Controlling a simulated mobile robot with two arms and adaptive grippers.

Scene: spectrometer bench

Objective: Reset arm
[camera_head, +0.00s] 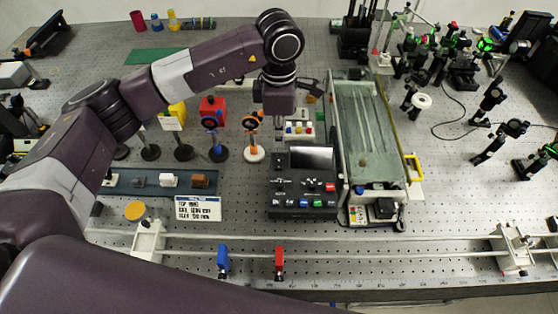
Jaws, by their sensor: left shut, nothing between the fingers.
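My left arm (205,62) reaches in from the left and bends down at the wrist. My left gripper (279,132) points down over the middle of the bench, shut and empty. It is above and behind the black control box (302,182) with its coloured buttons. Its fingertips are small and dark, and I cannot tell exactly how high they are above the bench. My right gripper is not in view.
A long glass-topped tank (365,125) stands right of the gripper. An orange-ringed post (252,136) and a red box (212,108) stand to its left. A rail (380,256) crosses the front with blue and red clamps. Optics mounts crowd the right.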

